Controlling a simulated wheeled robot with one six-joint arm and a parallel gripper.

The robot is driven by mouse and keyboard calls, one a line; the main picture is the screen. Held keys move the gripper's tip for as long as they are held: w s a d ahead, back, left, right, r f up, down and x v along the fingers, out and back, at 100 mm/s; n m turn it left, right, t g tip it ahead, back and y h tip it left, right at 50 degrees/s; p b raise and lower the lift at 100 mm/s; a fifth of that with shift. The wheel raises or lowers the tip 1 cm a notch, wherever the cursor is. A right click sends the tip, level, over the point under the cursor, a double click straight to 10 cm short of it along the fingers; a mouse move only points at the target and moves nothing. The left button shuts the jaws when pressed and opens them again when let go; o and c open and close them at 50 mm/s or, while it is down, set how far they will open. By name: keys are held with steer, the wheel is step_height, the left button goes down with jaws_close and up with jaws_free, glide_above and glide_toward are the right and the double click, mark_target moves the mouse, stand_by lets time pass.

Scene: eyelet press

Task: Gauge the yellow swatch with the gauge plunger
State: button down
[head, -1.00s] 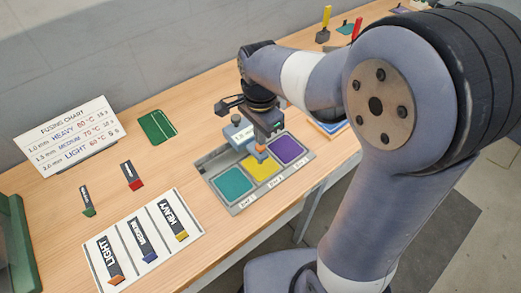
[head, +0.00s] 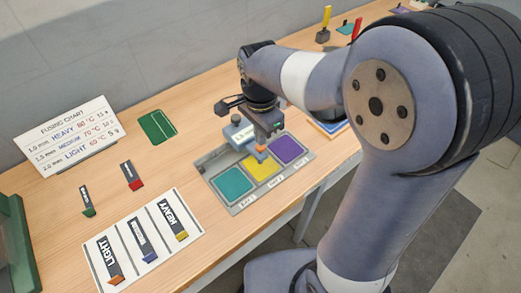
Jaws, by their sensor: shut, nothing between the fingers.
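The yellow swatch (head: 258,170) lies in the middle place of a grey tray (head: 240,208), between a teal swatch (head: 233,184) and a purple swatch (head: 287,150). A grey gauge with a pale readout (head: 241,133) stands behind the yellow swatch; its small figures are hard to read. A small orange piece, apparently the gauge plunger (head: 261,153), is over the yellow swatch's far part. My gripper (head: 262,144) is shut, pointing down right above the orange piece. I cannot tell whether they touch, or whether the plunger touches the swatch.
A fusing chart (head: 68,135) stands at the back left. A green pad (head: 158,127) and two loose tags lie near it. A white card (head: 150,236) holds tags marked LIGHT, MEDIUM and HEAVY. Tools with yellow and red handles stand at the far right. Bare wood lies left of the tray.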

steer(key=shift+f+b, duration=0.95)
steer(key=shift+f, duration=0.55)
steer(key=shift+r, duration=0.1)
steer(key=shift+r+p, duration=3)
steer(key=shift+r, duration=0.45)
steer(key=shift+s, duration=0.1)
